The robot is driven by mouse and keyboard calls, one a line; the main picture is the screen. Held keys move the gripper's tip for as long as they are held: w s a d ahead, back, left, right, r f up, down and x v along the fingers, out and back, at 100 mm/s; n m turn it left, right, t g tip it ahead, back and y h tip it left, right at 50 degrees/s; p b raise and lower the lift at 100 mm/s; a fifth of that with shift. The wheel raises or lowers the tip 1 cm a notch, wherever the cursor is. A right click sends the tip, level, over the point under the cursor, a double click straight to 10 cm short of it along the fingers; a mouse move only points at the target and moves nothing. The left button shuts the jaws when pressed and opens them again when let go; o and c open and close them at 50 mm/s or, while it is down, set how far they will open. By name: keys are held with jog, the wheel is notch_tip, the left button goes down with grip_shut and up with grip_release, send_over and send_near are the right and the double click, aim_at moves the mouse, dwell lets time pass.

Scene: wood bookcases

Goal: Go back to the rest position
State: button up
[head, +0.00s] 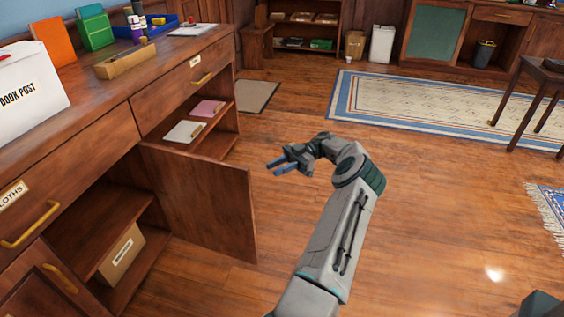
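My gripper (276,167) is in the middle of the head view, at the end of my grey arm. Its two bluish fingers point left and are apart, with nothing seen between them. It is to the right of an open wooden cabinet door (205,200) and looks clear of it, though the exact gap is hard to judge. My arm reaches up from the bottom of the view over the bare floor.
The wooden cabinet along the left holds a cardboard box (122,254) on a lower shelf. A white book post box (28,95) and a wooden tray (126,61) stand on top. Floor (440,220) to the right is free. A dark table (535,95) stands far right.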

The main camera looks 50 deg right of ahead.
jog(key=shift+s+d+r, duration=0.2)
jog(key=shift+s+d, duration=0.05)
jog(key=shift+s, duration=0.2)
dwell(0.3)
